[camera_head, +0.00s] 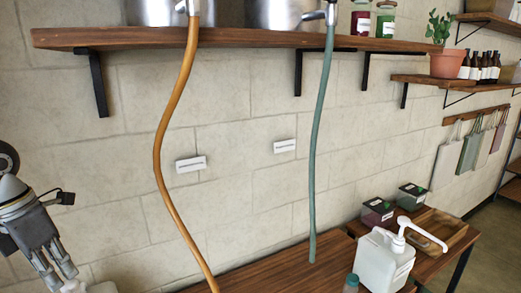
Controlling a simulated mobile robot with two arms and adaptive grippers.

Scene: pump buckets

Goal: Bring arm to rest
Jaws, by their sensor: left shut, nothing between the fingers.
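My left gripper (60,276) is at the lower left, in front of the tiled wall, with its fingers pointing down. It is shut and holds nothing. It is well to the left of the orange hose (163,150), which hangs from the left metal bucket (150,12) on the shelf. A green hose (317,140) hangs from the right metal bucket (268,14) down to the wooden table. My right gripper is out of the picture.
A wooden wall shelf (230,39) runs across the top. A whitish thing, cut off, is below my left gripper.

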